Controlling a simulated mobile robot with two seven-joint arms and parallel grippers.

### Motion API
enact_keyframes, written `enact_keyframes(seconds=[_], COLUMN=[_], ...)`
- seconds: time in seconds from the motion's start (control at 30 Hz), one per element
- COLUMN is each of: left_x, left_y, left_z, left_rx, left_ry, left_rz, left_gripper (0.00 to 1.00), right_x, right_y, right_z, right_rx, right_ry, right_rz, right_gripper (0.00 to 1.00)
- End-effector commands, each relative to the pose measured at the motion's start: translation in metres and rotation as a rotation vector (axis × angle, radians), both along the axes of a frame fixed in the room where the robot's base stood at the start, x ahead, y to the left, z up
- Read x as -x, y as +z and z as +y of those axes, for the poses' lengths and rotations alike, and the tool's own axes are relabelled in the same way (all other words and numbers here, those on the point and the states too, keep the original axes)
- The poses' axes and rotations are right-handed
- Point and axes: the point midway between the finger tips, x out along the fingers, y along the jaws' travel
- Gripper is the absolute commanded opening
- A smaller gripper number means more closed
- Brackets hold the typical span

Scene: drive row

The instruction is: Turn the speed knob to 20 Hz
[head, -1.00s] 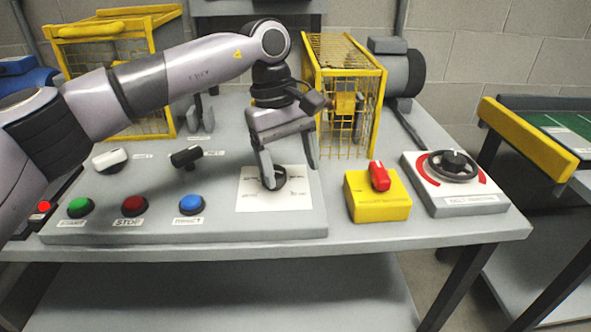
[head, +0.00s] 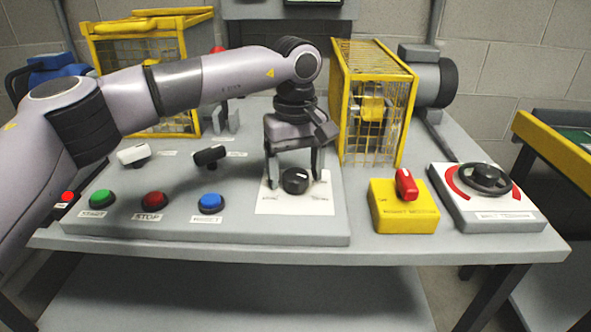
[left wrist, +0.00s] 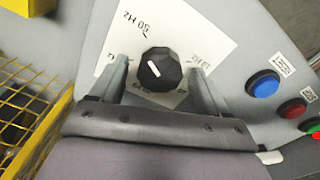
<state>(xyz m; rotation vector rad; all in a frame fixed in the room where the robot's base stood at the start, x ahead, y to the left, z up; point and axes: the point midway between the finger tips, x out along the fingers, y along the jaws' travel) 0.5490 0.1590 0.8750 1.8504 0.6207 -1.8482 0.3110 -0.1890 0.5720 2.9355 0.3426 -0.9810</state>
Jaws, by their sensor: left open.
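The speed knob (head: 296,181) is a black faceted dial on a white card (head: 322,206) at the right of the grey panel. My left gripper (head: 294,184) is open, its fingers on either side of the knob with gaps showing. The left wrist view shows the knob (left wrist: 160,69) between the open fingers (left wrist: 158,78). Its white pointer line slants to the upper left there, towards a printed Hz label whose number is hard to read. Another Hz label is partly hidden behind a finger. My right gripper is not in view.
Green (head: 102,199), red (head: 155,201) and blue (head: 211,202) buttons sit left of the card, with white (head: 133,154) and black (head: 209,156) switches behind. A yellow box with a red switch (head: 405,184), a handwheel (head: 484,179) and a yellow cage (head: 372,100) stand right.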

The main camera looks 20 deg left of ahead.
Motion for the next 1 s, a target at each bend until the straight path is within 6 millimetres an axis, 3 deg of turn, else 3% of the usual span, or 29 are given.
enact_keyframes(seconds=[0.13, 0.17, 0.3, 0.33, 0.67, 1.0], left_x=[0.000, 0.000, 0.000, 0.000, 0.000, 0.001], left_y=[0.000, 0.000, 0.000, 0.000, 0.001, 0.002], left_z=[0.000, 0.000, 0.000, 0.000, 0.000, 0.000], left_rx=[0.000, 0.001, 0.001, 0.001, 0.000, 0.000], left_ry=[0.000, 0.000, 0.000, 0.000, 0.036, 0.252], left_rz=[0.000, 0.001, 0.001, 0.001, 0.002, 0.003], left_gripper=[0.76, 0.69, 0.24, 0.20, 0.20, 0.20], right_x=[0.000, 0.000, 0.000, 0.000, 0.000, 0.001], right_y=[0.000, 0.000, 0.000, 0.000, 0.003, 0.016], right_z=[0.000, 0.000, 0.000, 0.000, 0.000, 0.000], right_rx=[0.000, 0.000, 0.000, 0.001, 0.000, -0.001], right_ry=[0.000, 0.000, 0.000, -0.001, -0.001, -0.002], right_rz=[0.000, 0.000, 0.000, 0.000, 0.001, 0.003], right_gripper=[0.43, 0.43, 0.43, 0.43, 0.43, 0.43])
